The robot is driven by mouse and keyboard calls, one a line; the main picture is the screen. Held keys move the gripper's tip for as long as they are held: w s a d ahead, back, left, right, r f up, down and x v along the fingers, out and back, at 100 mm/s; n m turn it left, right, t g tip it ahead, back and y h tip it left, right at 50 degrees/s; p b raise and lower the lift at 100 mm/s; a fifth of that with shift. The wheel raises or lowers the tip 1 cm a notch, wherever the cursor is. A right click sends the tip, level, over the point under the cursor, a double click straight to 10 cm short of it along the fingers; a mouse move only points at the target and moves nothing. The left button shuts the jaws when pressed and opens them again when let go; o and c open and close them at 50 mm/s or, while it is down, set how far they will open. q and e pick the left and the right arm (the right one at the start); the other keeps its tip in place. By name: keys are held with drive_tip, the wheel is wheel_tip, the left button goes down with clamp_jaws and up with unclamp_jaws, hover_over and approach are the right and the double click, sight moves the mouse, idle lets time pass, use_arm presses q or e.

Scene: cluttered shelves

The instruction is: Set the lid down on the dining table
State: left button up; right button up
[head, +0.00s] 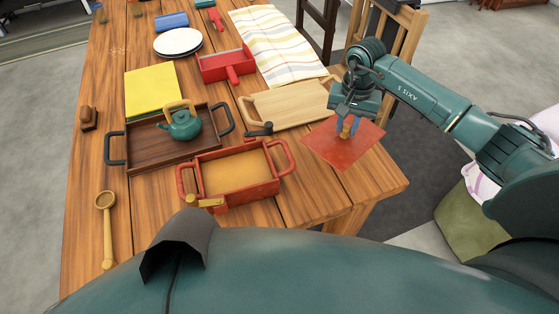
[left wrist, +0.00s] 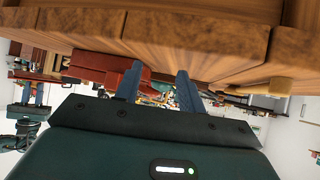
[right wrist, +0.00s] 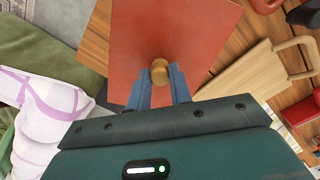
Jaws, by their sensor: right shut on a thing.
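The lid (head: 343,153) is a flat red square with a wooden knob. My right gripper (head: 347,126) is shut on the knob from above. In the right wrist view the lid (right wrist: 180,30) spreads out beyond the fingers, with the knob (right wrist: 159,72) between them. The lid looks roughly level over the right end of the wooden dining table (head: 366,186); I cannot tell whether it touches the tabletop. My left gripper (left wrist: 158,75) is open and empty in the left wrist view, near the table's edge. It is not visible in the head view.
A red box (head: 238,192) with handles stands left of the lid. A light wooden board (head: 290,106) lies just behind the lid. A brown tray (head: 150,157) holds a teal teapot (head: 182,124). A bare strip lies at the table's front right corner.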

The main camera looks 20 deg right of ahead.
sight(343, 139)
use_arm(q)
drive_tip(key=shift+f, duration=0.1)
use_arm(e)
drive_tip(key=shift+f, duration=0.1)
wheel_tip(343, 139, down, 5)
drive_tip(key=b, duration=0.3)
drive_tip(key=shift+f, duration=0.25)
wheel_tip(343, 139, down, 4)
drive_tip(key=b, duration=0.2)
drive_tip(key=shift+b, duration=0.4)
drive_tip(key=shift+f, duration=0.2)
drive_tip(key=shift+r, duration=0.1)
drive_tip(key=shift+f, duration=0.2)
use_arm(q)
drive_tip(key=shift+w+d+f+t+h, duration=0.2)
drive_tip(key=shift+d+f+h, duration=0.1)
drive_tip(key=shift+d, duration=0.2)
drive_tip(key=shift+w+d+f+t+h, duration=0.2)
drive_tip(key=shift+d+f, duration=0.05)
drive_tip(key=shift+d, duration=0.25)
use_arm(e)
drive_tip(key=o, duration=0.9)
use_arm(q)
drive_tip(key=shift+r, duration=0.1)
use_arm(e)
drive_tip(key=shift+r, duration=0.15)
